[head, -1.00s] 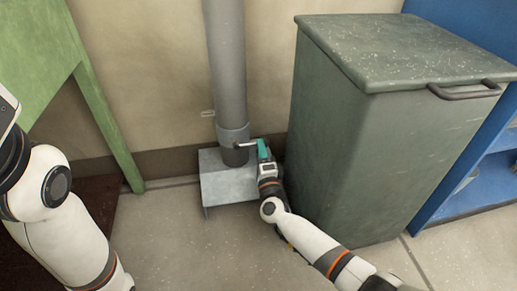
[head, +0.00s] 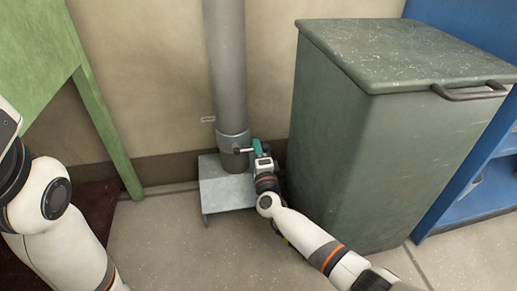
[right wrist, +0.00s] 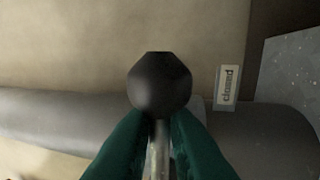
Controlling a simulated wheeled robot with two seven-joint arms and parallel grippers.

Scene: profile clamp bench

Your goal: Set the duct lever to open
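The duct is a grey vertical pipe (head: 226,70) with a collar low down, above a metal box. The lever (head: 243,150) is a short metal rod with a dark end, at the front of the collar. My right gripper (head: 256,149) is at the lever's right side. In the right wrist view its teal fingers (right wrist: 160,130) are closed on both sides of the lever's rod, just below a black rounded knob (right wrist: 159,83). A label reading "closed" (right wrist: 227,88) shows to the right of the knob. My left gripper is out of view; only its arm shows.
A large grey-green lidded bin (head: 375,140) stands close to the right of my right arm. The metal box (head: 226,184) is under the pipe. A green table (head: 45,60) is at left and a blue shelf (head: 490,190) at far right.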

